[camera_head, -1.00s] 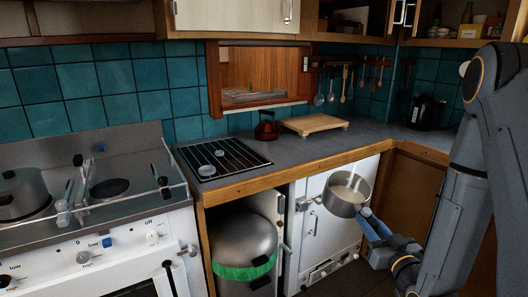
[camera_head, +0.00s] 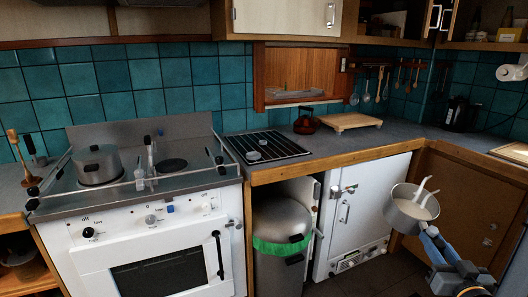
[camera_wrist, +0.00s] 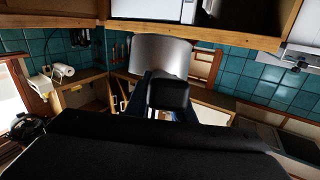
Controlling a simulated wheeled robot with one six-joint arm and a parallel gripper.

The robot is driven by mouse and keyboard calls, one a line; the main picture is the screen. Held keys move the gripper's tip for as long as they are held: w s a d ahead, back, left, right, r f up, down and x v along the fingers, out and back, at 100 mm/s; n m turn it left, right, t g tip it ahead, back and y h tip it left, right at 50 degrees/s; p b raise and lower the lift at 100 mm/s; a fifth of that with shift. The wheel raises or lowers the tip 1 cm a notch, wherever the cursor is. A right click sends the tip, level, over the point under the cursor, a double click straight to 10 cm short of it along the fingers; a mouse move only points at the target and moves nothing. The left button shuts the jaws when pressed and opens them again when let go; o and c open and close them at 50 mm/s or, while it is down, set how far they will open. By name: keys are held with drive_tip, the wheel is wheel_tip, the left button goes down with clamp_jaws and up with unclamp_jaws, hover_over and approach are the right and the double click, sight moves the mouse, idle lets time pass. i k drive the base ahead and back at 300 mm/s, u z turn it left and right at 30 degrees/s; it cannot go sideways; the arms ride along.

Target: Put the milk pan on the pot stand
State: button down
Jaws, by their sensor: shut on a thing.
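The milk pan (camera_head: 400,218) is a grey metal pan with pale contents and pale utensil-like pieces sticking up inside. My gripper (camera_head: 428,232) is shut on its handle at the lower right and holds it in the air, in front of the white cabinet door. In the wrist view the pan's side (camera_wrist: 160,52) shows just beyond my gripper (camera_wrist: 168,97), which hides part of it. A low light-wood board on small feet, which looks like the pot stand (camera_head: 353,121), sits on the counter, beyond the pan and to its left. Its top is bare.
A dark red kettle (camera_head: 308,123) stands left of the board, near a black slatted panel (camera_head: 277,145). A stove (camera_head: 140,180) with a lidded pot (camera_head: 97,163) is at left. A metal bin (camera_head: 280,222) stands under the counter, whose wooden edge (camera_head: 330,161) runs along the front.

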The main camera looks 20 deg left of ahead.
sight(273, 151)
drive_tip(key=k, duration=0.35)
drive_tip(key=u, duration=0.9)
drive_tip(key=i, duration=0.25)
